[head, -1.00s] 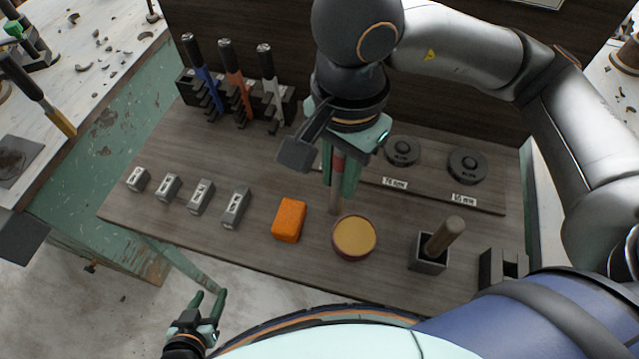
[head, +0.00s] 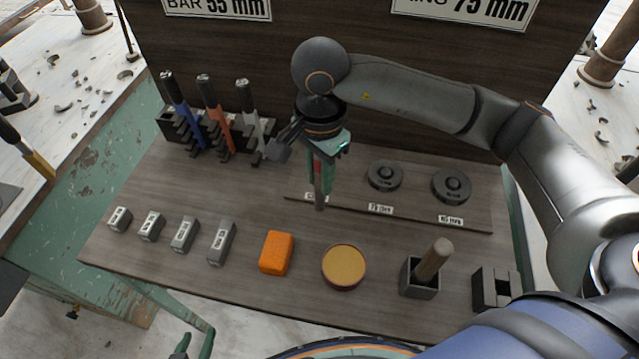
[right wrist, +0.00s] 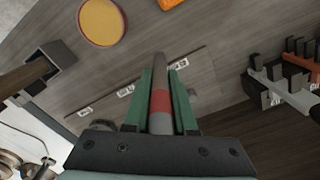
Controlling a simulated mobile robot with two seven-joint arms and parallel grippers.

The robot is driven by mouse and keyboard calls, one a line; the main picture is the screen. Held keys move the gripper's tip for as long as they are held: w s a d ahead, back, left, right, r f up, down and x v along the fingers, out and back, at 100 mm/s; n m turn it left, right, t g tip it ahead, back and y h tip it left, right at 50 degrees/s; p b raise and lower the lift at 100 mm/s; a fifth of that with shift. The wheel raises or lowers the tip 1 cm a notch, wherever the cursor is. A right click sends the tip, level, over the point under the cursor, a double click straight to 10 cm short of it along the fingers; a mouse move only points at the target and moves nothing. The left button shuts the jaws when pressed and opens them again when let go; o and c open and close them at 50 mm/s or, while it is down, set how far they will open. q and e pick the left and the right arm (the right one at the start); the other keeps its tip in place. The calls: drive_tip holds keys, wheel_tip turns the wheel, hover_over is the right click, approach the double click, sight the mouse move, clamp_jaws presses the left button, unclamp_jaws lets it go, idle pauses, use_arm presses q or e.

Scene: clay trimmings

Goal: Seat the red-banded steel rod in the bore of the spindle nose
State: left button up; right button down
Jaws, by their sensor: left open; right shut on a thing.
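The red-banded steel rod (head: 319,202) is held upright by my right gripper (head: 320,178), its lower end pointing down over the raised strip at the back of the board. The right wrist view shows the rod (right wrist: 160,72) between the two green fingers (right wrist: 163,100), with the red band low between them. I cannot pick out the spindle nose or its bore in either view. My left gripper (head: 191,346) is open and empty at the bottom of the head view, partly cut off and apart from the board.
Two black discs (head: 385,176) (head: 451,186) stand right of the rod. A rack (head: 178,128) of colored-handled tools is left. Grey blocks (head: 184,234), an orange block (head: 277,253), a round yellow-topped tub (head: 344,266) and a square holder (head: 419,279) line the front.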

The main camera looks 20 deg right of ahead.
drive_tip(key=shift+w+d+f, duration=0.1)
drive_tip(key=shift+w+f, duration=0.15)
drive_tip(key=shift+f, duration=0.55)
drive_tip(key=shift+w+d+f, duration=0.1)
drive_tip(key=shift+w+f, duration=0.15)
drive_tip(key=shift+f, duration=0.6)
drive_tip(key=shift+w+d+f, duration=0.1)
drive_tip(key=shift+w+f, duration=0.15)
drive_tip(key=shift+f, duration=0.55)
drive_tip(key=shift+f, duration=0.15)
drive_tip(key=c, duration=0.7)
unclamp_jaws()
drive_tip(key=shift+c, duration=0.2)
